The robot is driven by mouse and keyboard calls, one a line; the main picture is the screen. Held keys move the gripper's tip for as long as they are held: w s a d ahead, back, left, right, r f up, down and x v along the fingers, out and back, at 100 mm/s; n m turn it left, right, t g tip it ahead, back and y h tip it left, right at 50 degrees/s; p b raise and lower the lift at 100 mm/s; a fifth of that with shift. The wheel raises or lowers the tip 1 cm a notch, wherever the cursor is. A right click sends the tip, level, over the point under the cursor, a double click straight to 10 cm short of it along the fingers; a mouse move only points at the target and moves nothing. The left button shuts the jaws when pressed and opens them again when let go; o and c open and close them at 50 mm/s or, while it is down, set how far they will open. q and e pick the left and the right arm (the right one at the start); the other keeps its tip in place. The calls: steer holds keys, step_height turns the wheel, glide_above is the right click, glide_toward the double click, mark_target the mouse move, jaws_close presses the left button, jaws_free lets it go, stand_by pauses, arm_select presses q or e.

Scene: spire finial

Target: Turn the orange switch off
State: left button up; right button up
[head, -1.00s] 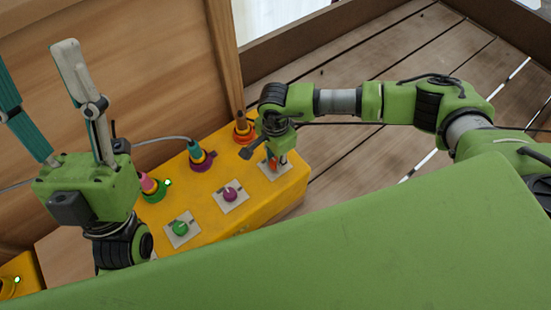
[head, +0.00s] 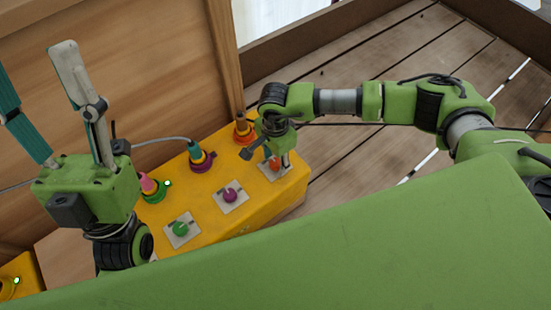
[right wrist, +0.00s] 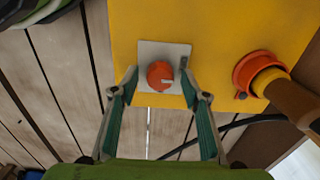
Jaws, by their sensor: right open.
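The orange switch (right wrist: 160,74) is a round knob with a grey mark, on a pale square plate (right wrist: 149,50) on the yellow box (head: 245,208). It also shows in the head view (head: 275,164), partly covered by my right gripper (head: 278,157). In the right wrist view my right gripper (right wrist: 159,84) is open, with one fingertip on each side of the knob and small gaps between. My left gripper (head: 36,66) is open and empty at the left, its fingers pointing up and wide apart.
A purple switch (head: 230,195) and a green switch (head: 181,229) sit left of the orange one. Behind them stand plugs in an orange socket (right wrist: 258,72), a purple socket (head: 203,161) and a green socket (head: 157,194) with a lit green lamp (head: 168,182). A wooden wall rises behind.

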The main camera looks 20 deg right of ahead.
mark_target(275, 162)
step_height(275, 162, up, 12)
stand_by(0.4)
steer(key=shift+f, duration=0.1)
stand_by(0.3)
